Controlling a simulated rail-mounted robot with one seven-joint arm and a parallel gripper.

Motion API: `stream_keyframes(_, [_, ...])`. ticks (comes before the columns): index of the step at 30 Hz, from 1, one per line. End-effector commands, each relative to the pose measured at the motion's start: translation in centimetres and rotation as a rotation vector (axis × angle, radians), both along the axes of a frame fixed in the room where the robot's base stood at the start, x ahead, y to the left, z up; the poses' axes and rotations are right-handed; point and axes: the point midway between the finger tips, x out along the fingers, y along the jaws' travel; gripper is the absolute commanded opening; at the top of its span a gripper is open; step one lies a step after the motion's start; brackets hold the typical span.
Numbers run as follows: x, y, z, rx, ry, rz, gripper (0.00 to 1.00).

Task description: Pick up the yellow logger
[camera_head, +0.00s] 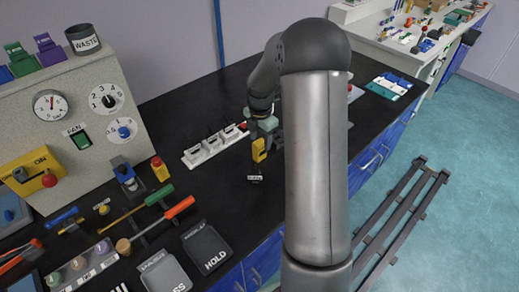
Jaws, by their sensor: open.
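A small upright yellow device with dark markings, which looks like the yellow logger (259,150), is near the middle of the black bench. My gripper (262,140) is right at it, reaching down from above and behind my arm. The jaws are open. The fingers are small and partly hidden, so I cannot tell whether they touch the yellow device or stand around it. A small dark piece with a white label (254,178) is just below the yellow device in the picture.
Further left are a yellow block with a red top (160,170), screwdrivers (165,218) and a grey control panel (75,115). Dark HOLD tray (207,247) is near the front edge. Bare bench lies behind.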

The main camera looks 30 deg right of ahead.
Motion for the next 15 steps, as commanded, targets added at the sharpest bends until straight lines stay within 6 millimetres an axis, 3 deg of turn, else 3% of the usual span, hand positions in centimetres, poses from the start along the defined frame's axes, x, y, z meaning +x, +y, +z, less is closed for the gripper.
stream_keyframes(8, [0.4,0.1,-3.9,0.002,0.004,0.0,0.53])
stream_keyframes(15, [0.5,0.1,-4.5,0.001,0.0,-0.001,0.53])
